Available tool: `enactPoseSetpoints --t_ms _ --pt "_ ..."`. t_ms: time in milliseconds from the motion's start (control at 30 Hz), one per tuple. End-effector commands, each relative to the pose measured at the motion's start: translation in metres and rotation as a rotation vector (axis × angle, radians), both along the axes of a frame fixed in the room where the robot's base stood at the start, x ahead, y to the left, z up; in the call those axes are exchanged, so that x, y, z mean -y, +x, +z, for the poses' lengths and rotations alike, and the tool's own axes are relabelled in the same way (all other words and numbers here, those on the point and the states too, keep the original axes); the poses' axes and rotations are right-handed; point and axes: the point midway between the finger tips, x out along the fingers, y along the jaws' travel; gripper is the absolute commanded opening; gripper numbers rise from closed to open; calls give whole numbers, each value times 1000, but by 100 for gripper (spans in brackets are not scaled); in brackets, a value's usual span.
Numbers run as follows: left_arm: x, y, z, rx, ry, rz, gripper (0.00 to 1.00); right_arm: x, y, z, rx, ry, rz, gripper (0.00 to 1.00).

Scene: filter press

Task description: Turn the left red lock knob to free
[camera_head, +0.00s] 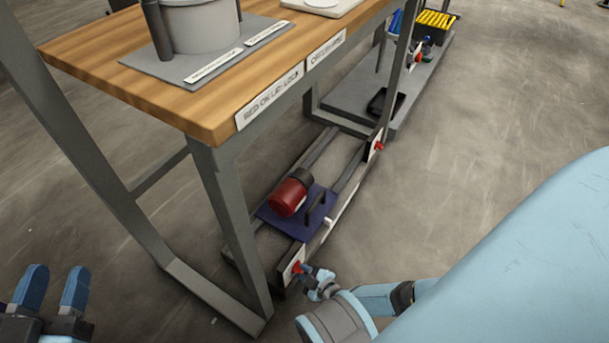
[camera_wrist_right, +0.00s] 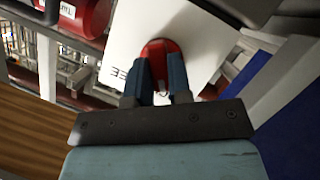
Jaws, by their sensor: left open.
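The left red lock knob (camera_head: 297,267) is on a white plate at the near end of the low rail frame. In the right wrist view the knob (camera_wrist_right: 158,48) stands on its white plate (camera_wrist_right: 190,35), with part of an upside-down label to the left of the fingers. My right gripper (camera_head: 314,274) is at this knob; its two blue fingers (camera_wrist_right: 159,80) lie on either side of the red grip and appear closed on it. My left gripper (camera_head: 48,290) is open and empty at the lower left, far from the knob.
Another red knob (camera_head: 379,146) is at the frame's far end. A red cylinder (camera_head: 290,193) and a dark handle sit on a blue plate (camera_head: 270,216) between the rails. The wooden table (camera_head: 110,75) and its grey leg (camera_head: 232,220) stand close by. Floor to the right is clear.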

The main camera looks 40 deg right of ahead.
Motion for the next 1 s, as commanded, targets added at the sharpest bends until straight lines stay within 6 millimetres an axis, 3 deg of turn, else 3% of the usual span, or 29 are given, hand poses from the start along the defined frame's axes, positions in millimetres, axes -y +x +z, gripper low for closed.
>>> enactPoseSetpoints --t_ms 433,1000 --pt "1 1 1 -4 -12 4 43 1 0 0 -41 97 0 0" --pt "0 1 -2 -4 -2 3 43 5 2 1 -234 557 3 0"
